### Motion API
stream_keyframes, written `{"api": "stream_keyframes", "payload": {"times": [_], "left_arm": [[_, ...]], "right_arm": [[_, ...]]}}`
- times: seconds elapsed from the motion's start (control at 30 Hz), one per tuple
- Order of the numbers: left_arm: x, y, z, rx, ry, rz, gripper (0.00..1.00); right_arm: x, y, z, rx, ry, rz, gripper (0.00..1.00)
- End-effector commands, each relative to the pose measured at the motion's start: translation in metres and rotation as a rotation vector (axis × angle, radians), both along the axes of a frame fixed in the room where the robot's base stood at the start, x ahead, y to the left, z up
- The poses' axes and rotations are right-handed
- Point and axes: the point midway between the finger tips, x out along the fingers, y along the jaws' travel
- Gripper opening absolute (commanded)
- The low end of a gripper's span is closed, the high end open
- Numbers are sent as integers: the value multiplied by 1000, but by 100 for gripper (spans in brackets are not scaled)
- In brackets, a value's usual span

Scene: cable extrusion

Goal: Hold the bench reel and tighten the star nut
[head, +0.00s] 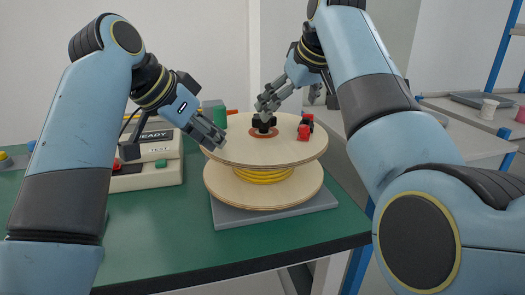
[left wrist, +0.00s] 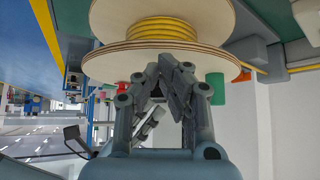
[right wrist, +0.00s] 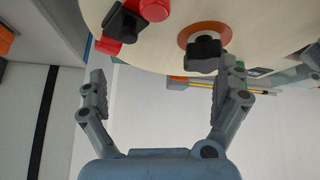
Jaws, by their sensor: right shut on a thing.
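The bench reel has a pale wooden top flange (head: 230,152) and a yellow cable (head: 262,176) wound below it; it stands on a grey base plate (head: 275,217). The black star nut (head: 264,121) sits at the flange's centre on a reddish ring; it also shows in the right wrist view (right wrist: 203,52). My left gripper (head: 212,140) has its fingers close together, with no object seen between them, at the flange's left edge. In the right wrist view one finger overlaps the nut's side; the other stands well apart.
A red and black part (head: 306,127) stands on the flange right of the nut. A beige test box (head: 150,165) with a READY display is left of the reel. A green cylinder (head: 220,117) stands behind. The green bench (head: 200,250) is clear in front.

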Motion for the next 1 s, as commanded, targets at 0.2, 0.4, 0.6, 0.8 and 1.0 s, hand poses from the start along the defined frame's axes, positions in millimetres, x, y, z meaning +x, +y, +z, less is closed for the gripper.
{"api": "stream_keyframes", "payload": {"times": [0.2, 0.4, 0.6, 0.8, 1.0], "left_arm": [[0, 0, -2, -1, -1, 0, 0], [0, 0, -3, 0, 2, 0, 0], [-1, 0, -4, 2, 6, 0, 0], [-1, 1, -4, 3, 7, 0, 0], [-1, 1, -5, 4, 8, 0, 0]], "right_arm": [[-19, 48, -18, 38, 49, 236, 75], [-18, 49, -14, 30, 60, 683, 75], [-18, 49, -11, 20, 64, 1003, 75], [-19, 48, -10, 13, 66, 1203, 75], [-18, 49, -11, 8, 66, 1289, 75]]}}
